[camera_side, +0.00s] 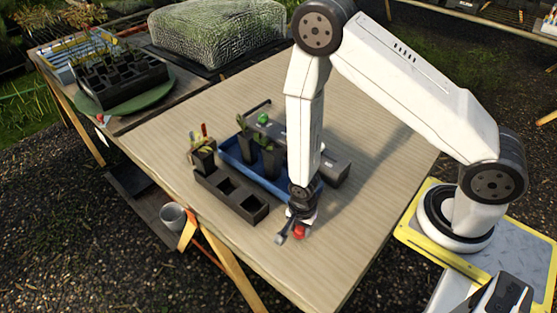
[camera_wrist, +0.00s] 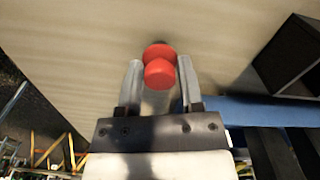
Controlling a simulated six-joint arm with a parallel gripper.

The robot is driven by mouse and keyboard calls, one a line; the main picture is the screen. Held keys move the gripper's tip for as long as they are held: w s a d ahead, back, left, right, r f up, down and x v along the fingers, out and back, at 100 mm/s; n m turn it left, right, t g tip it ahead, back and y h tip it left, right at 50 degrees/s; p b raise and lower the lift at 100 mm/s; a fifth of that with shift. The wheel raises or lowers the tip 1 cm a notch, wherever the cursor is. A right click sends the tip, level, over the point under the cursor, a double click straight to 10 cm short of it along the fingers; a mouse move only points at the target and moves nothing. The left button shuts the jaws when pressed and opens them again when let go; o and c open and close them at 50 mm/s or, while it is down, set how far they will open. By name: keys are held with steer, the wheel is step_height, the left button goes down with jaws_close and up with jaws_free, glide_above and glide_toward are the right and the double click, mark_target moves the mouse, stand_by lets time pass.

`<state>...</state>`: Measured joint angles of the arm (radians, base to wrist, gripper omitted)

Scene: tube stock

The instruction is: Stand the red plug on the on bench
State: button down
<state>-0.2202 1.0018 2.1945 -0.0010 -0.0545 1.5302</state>
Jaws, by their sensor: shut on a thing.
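The red plug (camera_side: 299,232) is at the lower end of my arm, near the front edge of the bench (camera_side: 330,255). My gripper (camera_side: 291,231) points down and is shut on it. In the wrist view the red plug (camera_wrist: 159,72) sits between the two grey fingers of my gripper (camera_wrist: 159,64), showing two rounded red parts. The bench top (camera_wrist: 70,40) lies beyond it. I cannot tell whether the plug touches the bench or is slightly above it.
A black tray with square cells (camera_side: 243,207) stands left of my gripper. A blue tray (camera_side: 232,158) with dark plant pots (camera_side: 271,161) and a grey box (camera_side: 335,172) are behind it. Bare bench lies to the right and in front.

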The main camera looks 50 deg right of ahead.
steer(key=shift+f, duration=0.15)
steer(key=shift+c, duration=0.8)
jaws_free()
steer(key=shift+r, duration=3.9)
steer(key=d+r+n+t, duration=0.1)
steer(key=d+r+n, duration=0.2)
steer(key=r+n, duration=0.4)
steer(key=d+r+n+t, duration=0.1)
steer(key=d+r+n, duration=0.2)
steer(key=r+n, duration=0.5)
step_height(320, 180, up, 2)
steer(key=shift+s+d+r+t, duration=0.2)
steer(key=shift+t, duration=0.1)
